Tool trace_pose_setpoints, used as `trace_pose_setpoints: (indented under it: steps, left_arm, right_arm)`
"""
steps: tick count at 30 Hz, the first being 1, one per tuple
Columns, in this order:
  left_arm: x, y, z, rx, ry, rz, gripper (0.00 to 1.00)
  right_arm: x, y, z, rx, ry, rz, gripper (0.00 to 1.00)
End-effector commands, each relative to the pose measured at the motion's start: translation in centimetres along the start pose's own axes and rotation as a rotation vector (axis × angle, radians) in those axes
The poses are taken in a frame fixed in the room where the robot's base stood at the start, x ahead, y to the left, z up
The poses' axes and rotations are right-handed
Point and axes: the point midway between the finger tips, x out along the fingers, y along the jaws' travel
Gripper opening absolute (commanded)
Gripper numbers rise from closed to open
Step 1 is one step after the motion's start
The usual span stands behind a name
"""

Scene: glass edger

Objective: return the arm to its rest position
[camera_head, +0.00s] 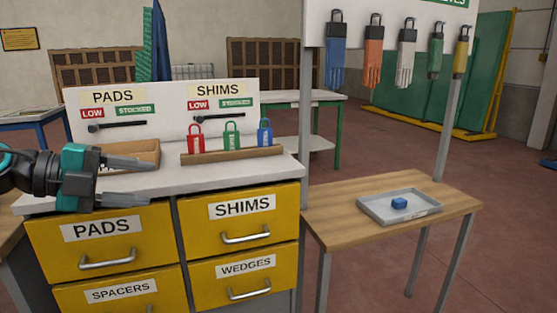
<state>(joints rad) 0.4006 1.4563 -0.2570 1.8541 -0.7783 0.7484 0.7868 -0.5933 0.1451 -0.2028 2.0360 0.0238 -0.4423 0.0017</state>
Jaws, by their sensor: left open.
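My left gripper (130,170) comes in from the left, its arm held level. It is open and empty, with its fingers pointing right, over the left part of the cabinet's white top (215,172). It is in front of a wooden tray (148,150) that the gripper partly hides. My right gripper does not show in the head view.
Red, green and blue padlock-shaped tags (232,135) stand in a wooden rack (232,153). Yellow drawers (239,218) are closed below. A grey tray (372,210) with a blue block (399,203) lies on a wooden table (335,205). Several gloves (374,50) hang above.

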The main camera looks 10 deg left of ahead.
Motion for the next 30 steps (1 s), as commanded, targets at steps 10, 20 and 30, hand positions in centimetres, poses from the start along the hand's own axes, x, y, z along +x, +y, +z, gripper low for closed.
trace_pose_setpoints:
  steps: [10, 20, 30]
  left_arm:
    - [9.0, 8.3, -2.5, -0.558, -0.013, -0.437, 0.52]
    - [11.6, 23.6, -7.6, -1.222, -0.400, -0.502, 0.52]
    - [11.4, 34.3, -16.9, -1.651, -0.681, -0.325, 0.52]
  right_arm:
    - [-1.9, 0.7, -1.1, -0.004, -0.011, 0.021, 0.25]
    - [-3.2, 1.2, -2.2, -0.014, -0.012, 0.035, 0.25]
    - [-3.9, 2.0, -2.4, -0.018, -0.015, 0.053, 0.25]
